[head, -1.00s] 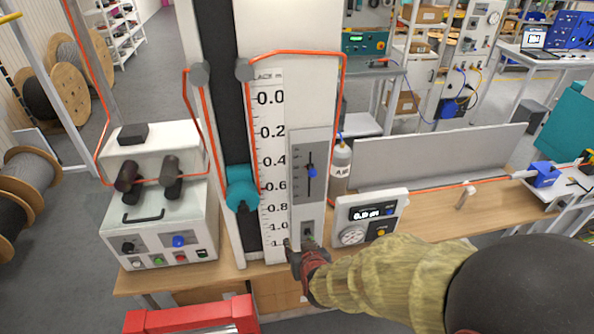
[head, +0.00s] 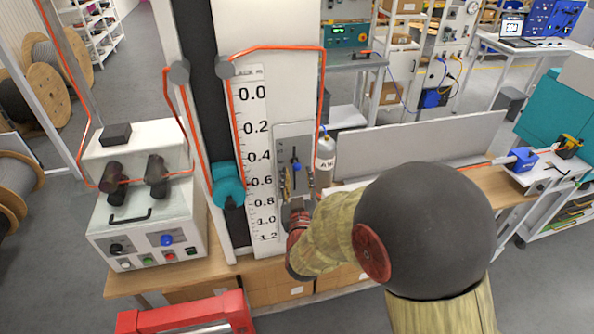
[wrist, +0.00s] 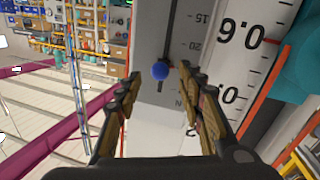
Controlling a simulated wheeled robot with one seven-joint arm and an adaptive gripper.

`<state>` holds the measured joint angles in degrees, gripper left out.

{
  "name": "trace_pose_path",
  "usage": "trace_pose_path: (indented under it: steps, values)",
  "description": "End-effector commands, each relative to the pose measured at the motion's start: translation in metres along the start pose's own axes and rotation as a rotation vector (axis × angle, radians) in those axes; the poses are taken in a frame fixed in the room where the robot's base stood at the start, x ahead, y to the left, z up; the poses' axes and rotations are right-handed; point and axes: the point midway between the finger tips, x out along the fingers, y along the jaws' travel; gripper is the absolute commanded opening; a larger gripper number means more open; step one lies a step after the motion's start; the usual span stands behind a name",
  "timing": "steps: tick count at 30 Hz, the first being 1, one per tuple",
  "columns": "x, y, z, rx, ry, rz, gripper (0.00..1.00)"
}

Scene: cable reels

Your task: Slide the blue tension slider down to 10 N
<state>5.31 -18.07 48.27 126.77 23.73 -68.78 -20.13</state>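The blue slider knob (head: 296,166) sits in a vertical slot on a grey panel (head: 292,134) beside the tall black-numbered scale. In the wrist view the blue knob (wrist: 160,71) lies between and just beyond the tips of my gripper (wrist: 160,82). The marks 15 and 20 and the letter N show beside the slot there; a 10 mark is not visible. My gripper (head: 298,184) is open in front of the panel, its fingers on either side of the slot, just below the knob in the head view. I cannot tell whether a finger touches the knob.
A teal block (head: 228,184) stands on the dark column left of the scale (head: 256,150). A white control box (head: 150,215) is at left. A grey bottle (head: 325,152) stands close to the panel's right. Orange cable (head: 321,75) runs around the scale. My arm covers the table's right front.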

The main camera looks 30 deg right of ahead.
Motion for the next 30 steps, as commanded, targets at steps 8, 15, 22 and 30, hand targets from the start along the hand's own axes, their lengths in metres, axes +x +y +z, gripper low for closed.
trace_pose_path:
  steps: [8, 15, 22, 30]
  values:
    - [0.022, 0.0, 0.0, 0.001, -0.001, 0.0, 0.39]
    - [0.023, 0.0, 0.0, 0.001, -0.001, -0.001, 0.39]
    - [0.022, 0.0, 0.0, 0.001, -0.001, -0.001, 0.27]
    - [0.022, 0.0, 0.0, 0.001, -0.001, -0.001, 0.12]
